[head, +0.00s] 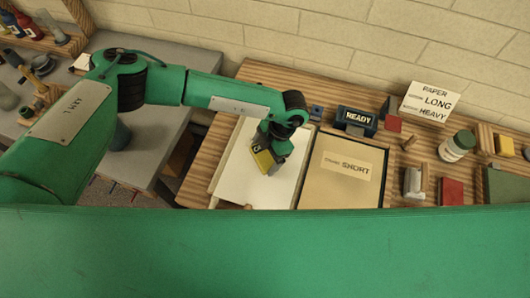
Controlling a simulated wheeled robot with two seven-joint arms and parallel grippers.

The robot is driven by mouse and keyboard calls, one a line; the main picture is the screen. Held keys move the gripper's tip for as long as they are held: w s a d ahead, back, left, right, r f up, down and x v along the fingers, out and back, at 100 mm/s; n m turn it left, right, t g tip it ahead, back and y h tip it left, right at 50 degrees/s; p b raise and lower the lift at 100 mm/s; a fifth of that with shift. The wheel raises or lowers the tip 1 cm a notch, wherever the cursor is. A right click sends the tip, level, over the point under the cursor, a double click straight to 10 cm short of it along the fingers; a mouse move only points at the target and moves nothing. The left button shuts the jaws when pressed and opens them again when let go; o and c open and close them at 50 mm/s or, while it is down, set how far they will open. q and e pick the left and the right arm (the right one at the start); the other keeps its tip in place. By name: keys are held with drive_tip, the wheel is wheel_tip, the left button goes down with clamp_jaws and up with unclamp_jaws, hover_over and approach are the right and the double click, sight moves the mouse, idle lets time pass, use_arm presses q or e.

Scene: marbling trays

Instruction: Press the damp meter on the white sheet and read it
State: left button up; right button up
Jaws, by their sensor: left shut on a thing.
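The white sheet (245,186) lies in a shallow wooden tray on the table. The damp meter, a yellow block with a dark face (264,160), is at the end of my left arm, over the sheet's upper right part. My left gripper (270,149) is shut on it; the fingertips are mostly hidden by the wrist and the meter. I cannot tell whether the meter touches the sheet, and its reading is too small to make out. My right gripper is not in view.
A tan sheet (345,180) labelled SHORT lies to the right. A dark READY sign (356,121) and a card reading PAPER LONG HEAVY (431,103) stand behind. A white jar with a green lid (457,146) and a red block (451,191) are farther right. A grey bench (150,150) is at left.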

sight(265, 155)
use_arm(q)
drive_tip(key=shift+f+b, duration=0.5)
idle(0.6)
drive_tip(key=shift+s+b, duration=0.1)
drive_tip(key=shift+b, duration=0.3)
idle(1.6)
drive_tip(key=shift+r+p, duration=0.6)
drive_tip(key=shift+r, duration=0.65)
drive_tip(key=shift+r+p, duration=0.75)
drive_tip(key=shift+r, duration=1.55)
drive_tip(key=w+a+r+m+t+h+b, duration=0.1)
drive_tip(key=w+a+r+m+t+h, duration=0.1)
drive_tip(key=a+r+m, duration=0.5)
drive_tip(key=w+a+r+m+t+h+b, duration=0.2)
drive_tip(key=a+r+m, duration=0.5)
drive_tip(key=a+m, duration=0.7)
drive_tip(key=shift+w+a+m+t, duration=0.15)
drive_tip(key=shift+w+m+t, duration=0.55)
drive_tip(key=shift+m+t, duration=0.5)
